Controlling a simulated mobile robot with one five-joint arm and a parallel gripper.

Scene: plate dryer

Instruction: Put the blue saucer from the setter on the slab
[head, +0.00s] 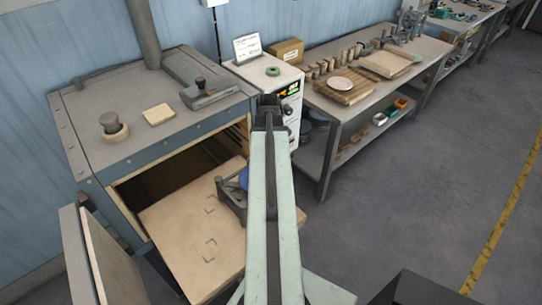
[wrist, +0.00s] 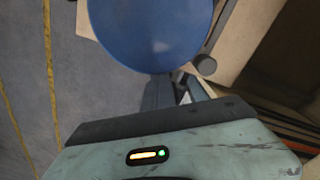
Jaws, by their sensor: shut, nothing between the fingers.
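The blue saucer (head: 243,178) stands on edge in the dark grey setter (head: 232,200), partly hidden behind my arm in the head view. In the wrist view the saucer (wrist: 150,35) fills the top middle, face on, with grey parts of the setter (wrist: 207,64) at its lower right. The setter rests on the pale slab (head: 165,225), which extends out of the open dryer and bears dark corner marks. My gripper (head: 268,106), at the far end of my raised arm, is shut and empty, apart from the saucer. Its fingertips are not clear in the wrist view.
The dryer (head: 130,150) has its open door (head: 95,255) at the left. A white cabinet (head: 275,75) with a green ring on top stands beyond my gripper. A workbench (head: 380,75) with boards and pots is at the right. The floor (head: 430,180) there is clear.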

